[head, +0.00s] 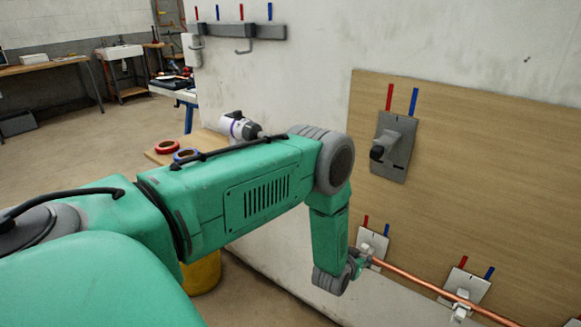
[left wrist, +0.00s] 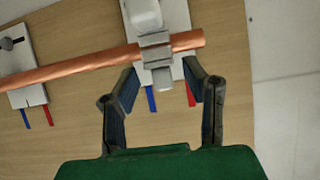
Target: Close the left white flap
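The left white bracket (head: 372,243) is on the wooden panel at the end of a copper pipe (head: 430,285). In the left wrist view its white flap (left wrist: 145,14) sticks out on the side of the pipe away from the red and blue marks, apparently swung off the pipe. A grey-white clasp (left wrist: 155,45) sits at the pipe. My left gripper (head: 358,262) is at this bracket, partly hidden by its wrist in the head view. In the left wrist view the gripper (left wrist: 161,72) is open and empty, its fingers on either side of the bracket's small tab. My right gripper is out of view.
A second white bracket (head: 466,286) holds the pipe farther right. A grey bracket (head: 393,145) with a protruding knob is higher on the wooden panel (head: 480,180). A yellow bucket (head: 203,273) stands beneath my left arm. A small table (head: 160,155) carries tape rolls and a tool.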

